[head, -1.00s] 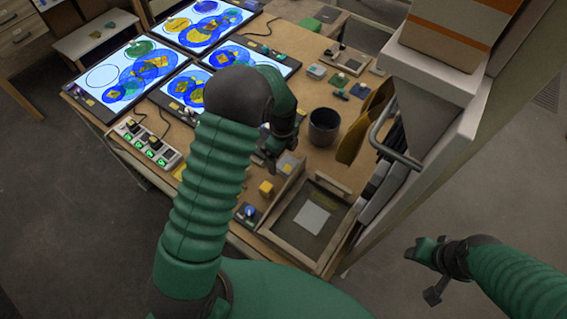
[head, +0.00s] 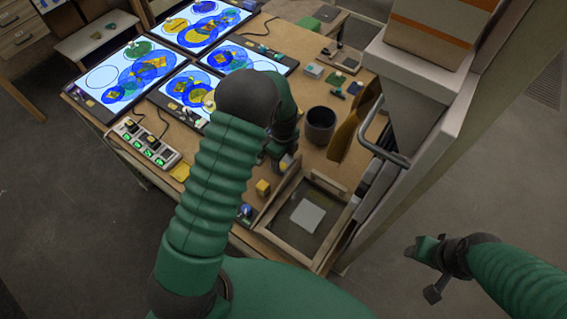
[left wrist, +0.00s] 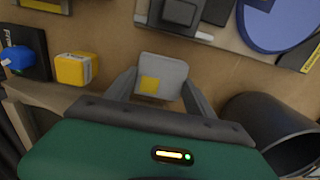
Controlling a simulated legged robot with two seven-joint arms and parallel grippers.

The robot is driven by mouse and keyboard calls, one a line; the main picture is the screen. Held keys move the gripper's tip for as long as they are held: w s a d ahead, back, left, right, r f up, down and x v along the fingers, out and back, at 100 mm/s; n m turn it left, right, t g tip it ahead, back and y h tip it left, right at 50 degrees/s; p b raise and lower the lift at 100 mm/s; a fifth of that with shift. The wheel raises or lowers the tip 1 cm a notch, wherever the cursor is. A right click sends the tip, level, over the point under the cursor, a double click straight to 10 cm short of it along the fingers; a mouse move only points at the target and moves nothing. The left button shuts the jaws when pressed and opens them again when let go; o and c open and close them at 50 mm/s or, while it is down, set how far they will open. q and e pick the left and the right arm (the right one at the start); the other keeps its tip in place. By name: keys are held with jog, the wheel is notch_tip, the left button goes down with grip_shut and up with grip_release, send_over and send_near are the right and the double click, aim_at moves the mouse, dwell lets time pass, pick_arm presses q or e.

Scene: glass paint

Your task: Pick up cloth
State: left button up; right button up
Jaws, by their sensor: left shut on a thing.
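My left gripper (head: 282,152) is low over the bench, left of the dark cup, and partly hidden by my arm in the head view. In the left wrist view its two fingers (left wrist: 162,88) are shut on a grey, square, cloth-like piece (left wrist: 173,72) with a yellow patch. I cannot tell for sure that this is the cloth, or whether it touches the bench. A mustard fabric-like piece (head: 343,135) hangs by the cabinet. My right gripper (head: 430,262) is off the bench at the lower right; its opening is unclear.
The dark cup (head: 320,125) stands close to the right of my left gripper; it also shows in the wrist view (left wrist: 272,130). A yellow block (head: 262,187) and a wooden tray (head: 290,235) are nearer. Lit glass panels (head: 130,75) fill the bench's far left. A cabinet stands right.

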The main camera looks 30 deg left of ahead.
aim_at(283, 162)
pick_arm(q)
jog(key=shift+d+r, duration=0.15)
jog(key=shift+d, duration=0.2)
notch_tip(283, 162, up, 10)
jog(key=b, duration=0.1)
jog(key=shift+a+f, duration=0.2)
